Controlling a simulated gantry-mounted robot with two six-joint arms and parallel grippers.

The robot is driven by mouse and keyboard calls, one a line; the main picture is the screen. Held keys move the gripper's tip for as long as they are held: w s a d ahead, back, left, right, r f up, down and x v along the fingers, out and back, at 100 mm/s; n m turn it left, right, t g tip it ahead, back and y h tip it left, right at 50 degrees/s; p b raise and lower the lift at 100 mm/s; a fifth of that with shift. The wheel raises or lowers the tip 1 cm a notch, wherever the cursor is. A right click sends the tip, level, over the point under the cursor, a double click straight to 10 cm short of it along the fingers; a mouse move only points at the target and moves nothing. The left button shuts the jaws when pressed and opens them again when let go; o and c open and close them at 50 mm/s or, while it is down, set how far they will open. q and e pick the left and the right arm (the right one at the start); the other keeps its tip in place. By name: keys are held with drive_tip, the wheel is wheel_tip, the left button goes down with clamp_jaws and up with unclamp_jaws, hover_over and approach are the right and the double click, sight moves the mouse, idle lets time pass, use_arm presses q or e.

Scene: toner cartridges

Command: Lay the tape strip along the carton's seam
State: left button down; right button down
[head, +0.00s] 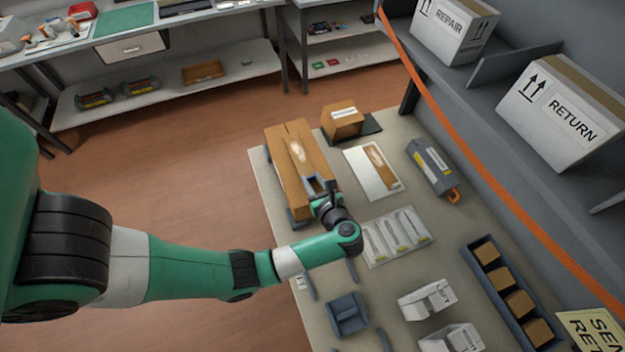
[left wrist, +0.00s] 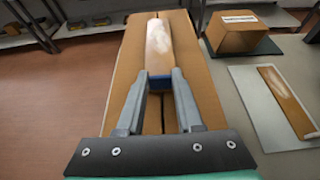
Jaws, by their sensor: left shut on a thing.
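The brown carton (head: 280,142) stands at the table's left edge, its long seam running away from me; its top fills the middle of the left wrist view (left wrist: 205,85). A glossy tan tape strip (left wrist: 159,42) with a whitish sheen lies in line with the seam over the far part of the top; it also shows in the head view (head: 297,152). My left gripper (head: 316,187) is over the carton's near part. Its fingers (left wrist: 160,82) are shut on the strip's blue near end. I cannot tell whether the strip touches the cardboard. My right gripper is not in view.
A white card (head: 362,168) with another tan strip lies right of the carton. A smaller box (head: 343,122) stands on a dark pad behind. A grey toner cartridge (head: 430,165), a tray of clear packs (head: 395,236) and a blue bin of small boxes (head: 482,248) fill the right.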

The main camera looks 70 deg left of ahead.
use_arm(q)
drive_tip(key=shift+f, duration=0.15)
drive_tip(key=c, duration=0.6)
unclamp_jaws()
drive_tip(key=shift+o, duration=0.2)
drive_tip(key=shift+r, duration=0.25)
drive_tip(key=v, duration=1.2)
